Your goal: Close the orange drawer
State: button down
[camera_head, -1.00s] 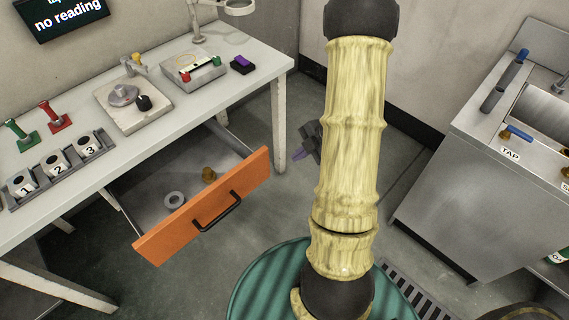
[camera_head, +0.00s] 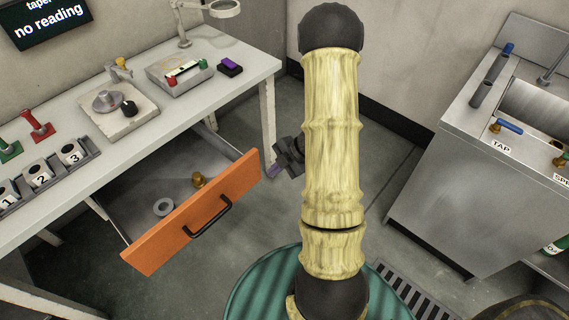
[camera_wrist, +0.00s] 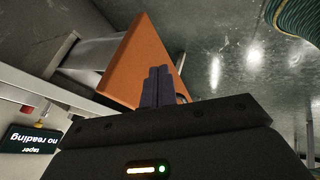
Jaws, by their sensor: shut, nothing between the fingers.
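The orange drawer (camera_head: 190,212) is pulled out from under the white bench. Its front has a dark bar handle (camera_head: 208,217). A grey ring (camera_head: 163,207) and a brass-coloured piece (camera_head: 198,181) lie inside it. My gripper (camera_head: 273,171) shows partly behind my arm, just right of the drawer front's right end in the picture. In the wrist view, the shut, empty fingers (camera_wrist: 159,84) point towards the orange front (camera_wrist: 137,66) and overlap it. I cannot tell whether they touch it.
The white bench (camera_head: 150,142) carries a rack of numbered pots (camera_head: 48,177), stamps, a dial plate (camera_head: 117,107) and a tester box. A steel sink unit (camera_head: 455,170) stands at the right. Floor between them is open.

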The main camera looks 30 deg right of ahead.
aim_at(254, 170)
jog(key=w, duration=0.1)
jog(key=w+a+f, duration=0.1)
jog(key=w, duration=0.1)
jog(key=w+a, duration=0.1)
jog(key=shift+w+a+f, duration=0.1)
jog(key=shift+w+f, duration=0.1)
jog(key=shift+w, duration=0.05)
jog(key=shift+w, duration=0.2)
